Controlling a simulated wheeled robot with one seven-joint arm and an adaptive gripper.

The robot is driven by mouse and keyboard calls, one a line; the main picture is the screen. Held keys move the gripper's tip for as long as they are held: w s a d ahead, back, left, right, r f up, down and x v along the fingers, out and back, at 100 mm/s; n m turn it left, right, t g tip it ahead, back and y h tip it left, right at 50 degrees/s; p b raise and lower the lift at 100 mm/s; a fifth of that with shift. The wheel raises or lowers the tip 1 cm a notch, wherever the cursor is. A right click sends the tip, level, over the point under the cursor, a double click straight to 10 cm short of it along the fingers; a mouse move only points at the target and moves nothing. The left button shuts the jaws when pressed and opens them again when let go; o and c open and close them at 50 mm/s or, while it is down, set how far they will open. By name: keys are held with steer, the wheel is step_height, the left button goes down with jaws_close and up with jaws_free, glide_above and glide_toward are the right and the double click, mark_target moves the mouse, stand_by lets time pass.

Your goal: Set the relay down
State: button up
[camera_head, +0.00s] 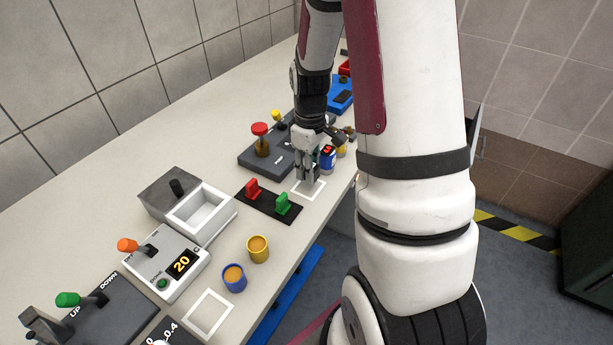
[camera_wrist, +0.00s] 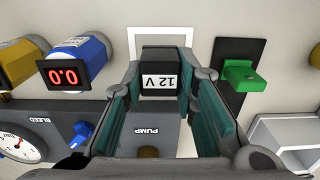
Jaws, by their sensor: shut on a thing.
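The relay (camera_wrist: 162,72), a dark block with a white label reading 12 V, sits between the fingers in the wrist view. My gripper (camera_head: 308,178) points down and is shut on it, low over the worktop. A white square outline (camera_wrist: 132,46) lies around and behind the relay in the wrist view; it also shows under the gripper in the head view (camera_head: 307,199). In the head view the fingers mostly hide the relay. I cannot tell whether its underside touches the worktop.
A black strip with a red handle (camera_head: 252,188) and a green handle (camera_head: 282,204) lies left of the gripper. A blue cylinder with a red display (camera_head: 327,158) stands close on the right. A dark lever panel (camera_head: 262,157) is behind. A white open box (camera_head: 202,213) stands further left.

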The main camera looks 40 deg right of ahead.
steer(key=shift+w+a+f, duration=0.15)
steer(key=shift+w+a, duration=0.05)
steer(key=shift+w, duration=0.2)
steer(key=shift+f, duration=1.6)
steer(key=shift+f, duration=0.1)
steer(key=o, duration=1)
